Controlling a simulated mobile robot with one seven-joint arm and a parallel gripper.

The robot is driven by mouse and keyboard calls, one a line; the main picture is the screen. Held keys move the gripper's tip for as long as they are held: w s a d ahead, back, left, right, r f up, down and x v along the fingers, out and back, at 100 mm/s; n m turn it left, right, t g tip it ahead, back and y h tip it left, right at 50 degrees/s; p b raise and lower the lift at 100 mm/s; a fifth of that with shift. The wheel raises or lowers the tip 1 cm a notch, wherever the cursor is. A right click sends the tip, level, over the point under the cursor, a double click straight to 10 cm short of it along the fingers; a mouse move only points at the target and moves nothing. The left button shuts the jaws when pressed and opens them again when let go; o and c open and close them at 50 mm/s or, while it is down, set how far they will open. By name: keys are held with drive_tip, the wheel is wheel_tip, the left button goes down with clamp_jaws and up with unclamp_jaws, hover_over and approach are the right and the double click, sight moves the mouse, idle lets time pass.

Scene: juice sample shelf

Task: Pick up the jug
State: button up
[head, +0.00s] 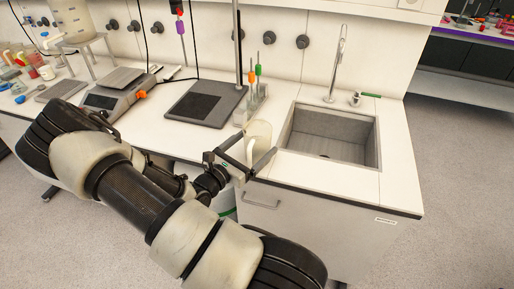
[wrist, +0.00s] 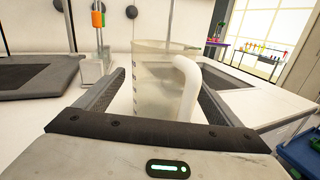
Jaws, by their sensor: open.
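The jug (head: 259,137) is a translucent, whitish measuring jug with a white handle. It stands upright on the white counter near the front edge, left of the sink. In the wrist view the jug (wrist: 152,85) fills the middle, with its handle (wrist: 186,90) facing me on the right side. My gripper (head: 250,159) is open, at the counter's front edge. Its two fingers reach forward on either side of the jug, which stands between them with visible gaps. The jug's base is hidden behind the gripper's palm in the wrist view.
A sink (head: 332,135) with a tall tap (head: 337,65) lies right of the jug. A small rack with orange and green-topped tools (head: 257,92) stands just behind it. A stand with a dark base (head: 205,102) and a balance (head: 118,92) are to the left.

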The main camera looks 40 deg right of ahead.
drive_tip(key=shift+w+d, duration=0.1)
drive_tip(key=shift+d, duration=0.55)
drive_tip(key=c, duration=1.6)
drive_tip(key=shift+r, duration=0.15)
wheel_tip(320, 180, up, 10)
drive_tip(key=p, duration=0.1)
drive_tip(key=shift+f, duration=0.2)
